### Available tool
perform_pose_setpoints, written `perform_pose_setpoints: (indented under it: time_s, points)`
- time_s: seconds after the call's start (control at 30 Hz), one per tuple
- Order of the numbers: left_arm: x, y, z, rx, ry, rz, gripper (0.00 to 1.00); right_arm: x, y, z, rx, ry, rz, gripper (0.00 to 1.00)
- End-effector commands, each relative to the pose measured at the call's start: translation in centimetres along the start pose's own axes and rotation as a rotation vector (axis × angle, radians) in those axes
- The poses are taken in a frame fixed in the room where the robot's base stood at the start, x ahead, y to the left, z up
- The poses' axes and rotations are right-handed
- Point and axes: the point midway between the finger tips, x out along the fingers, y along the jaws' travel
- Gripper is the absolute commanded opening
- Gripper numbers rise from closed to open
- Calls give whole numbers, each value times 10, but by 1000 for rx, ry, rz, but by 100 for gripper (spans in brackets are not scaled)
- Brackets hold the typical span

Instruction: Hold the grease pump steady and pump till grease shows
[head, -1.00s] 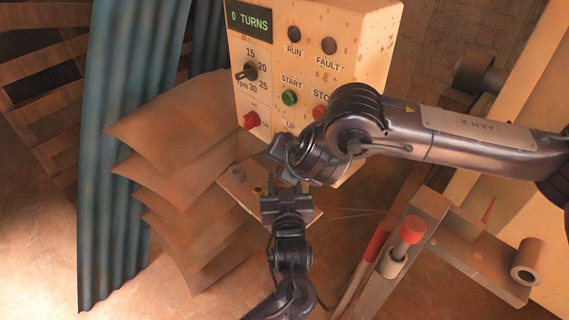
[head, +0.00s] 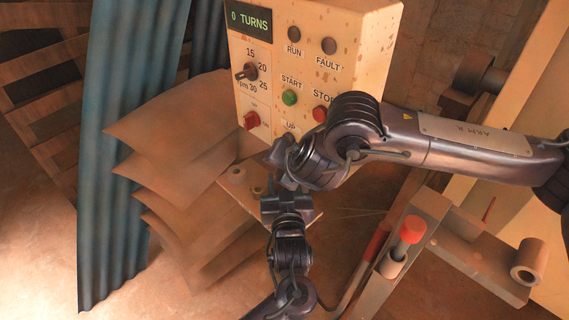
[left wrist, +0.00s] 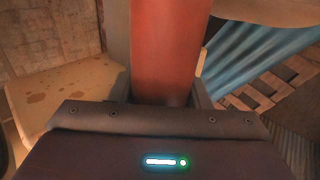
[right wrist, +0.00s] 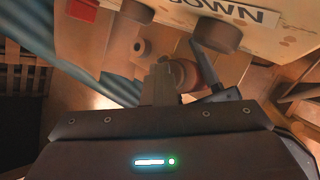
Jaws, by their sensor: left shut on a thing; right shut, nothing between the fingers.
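My left gripper (head: 287,203) is below the control box and shut on an upright red body (left wrist: 165,50), which fills the gap between its fingers in the left wrist view. I cannot tell for certain that this is the grease pump; the head view hides it. My right gripper (head: 283,158) is just above the left one, close under the box. No grease can be made out.
The control box (head: 310,70) reads 0 TURNS. A small ledge with round parts (head: 237,175) is below it. Stacked brown sheets (head: 170,150) and a blue corrugated panel (head: 120,150) stand left. A red-topped tool (head: 411,231) sits in a grey rack to the right.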

Motion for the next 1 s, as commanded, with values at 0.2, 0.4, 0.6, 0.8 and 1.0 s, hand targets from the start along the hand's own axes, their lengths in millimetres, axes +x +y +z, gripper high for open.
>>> perform_pose_setpoints:
  time_s: [0.2,0.4,0.6,0.8,1.0]
  points:
    - [0,1,0,0,-1,1,8,1,-2,-2,-2,4,-5,0]
    - [0,1,0,-1,-1,1,8,-5,3,3,-2,3,-4,0]
    - [0,0,0,-1,-1,1,8,-14,9,9,-2,4,-3,0]
    - [0,0,0,-1,-1,1,8,-22,15,15,0,2,-2,0]
    - [0,0,0,0,-1,1,8,-24,17,17,0,1,-2,0]
